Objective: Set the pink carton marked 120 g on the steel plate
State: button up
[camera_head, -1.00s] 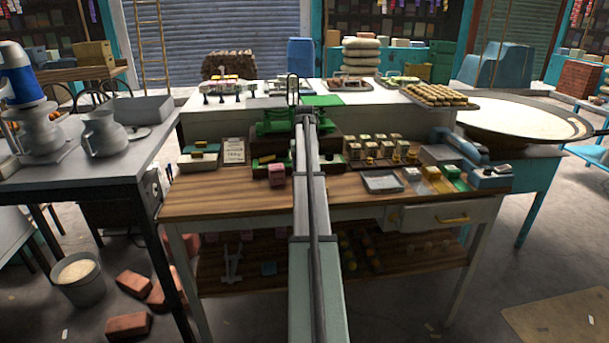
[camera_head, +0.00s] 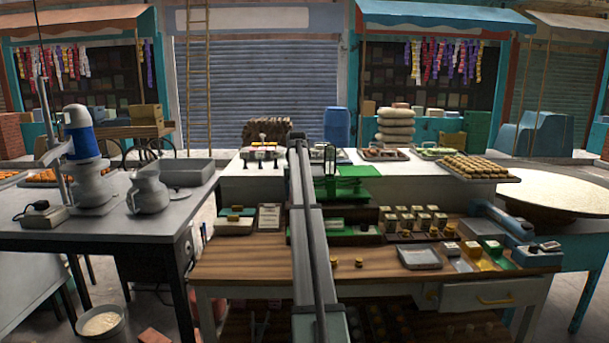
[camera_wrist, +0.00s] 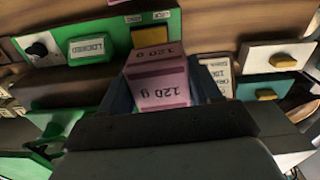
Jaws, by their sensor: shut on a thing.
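The pink carton (camera_wrist: 160,72) is between the dark fingers of my gripper (camera_wrist: 165,92) in the wrist view. Its "120 g" marks appear upside down there. My gripper is shut on it. In the head view my arm hides the gripper and carton. A shallow grey metal-looking tray (camera_head: 420,258) lies on the wooden bench, right of my arm; I cannot tell for certain that it is the steel plate. A green device (camera_head: 345,190) stands behind my arm. In the wrist view a green box marked LOCKED (camera_wrist: 90,48) is left of the carton.
Several small cartons with brass-coloured pieces (camera_head: 412,220) stand behind the tray. White, yellow and green pads (camera_head: 478,257) and a blue-grey device (camera_head: 537,254) are to its right. A box (camera_head: 236,221) and a card (camera_head: 269,216) stand left. The front wooden bench (camera_head: 235,265) has bare room.

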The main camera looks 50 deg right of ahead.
jog(key=w+a+r, duration=0.2)
jog(key=w+r, duration=0.1)
jog(key=w, duration=0.4)
jog(key=w+a+r, duration=0.3)
jog(key=w, duration=0.3)
jog(key=shift+m, duration=0.4)
jog(key=s+d+r, duration=0.1)
jog(key=s+d, duration=0.1)
jog(key=d, duration=0.2)
jog(key=s+d+r, duration=0.2)
jog(key=s+d, duration=0.1)
jog(key=d, duration=0.2)
jog(key=s+d+r, duration=0.2)
jog(key=d, duration=0.2)
jog(key=shift+s+d, duration=0.15)
jog(key=shift+s, duration=0.1)
jog(key=shift+s+d, duration=0.15)
jog(key=shift+s, duration=0.05)
jog(key=shift+f, duration=1.35)
jog(key=shift+f, duration=0.2)
jog(key=o, duration=1.1)
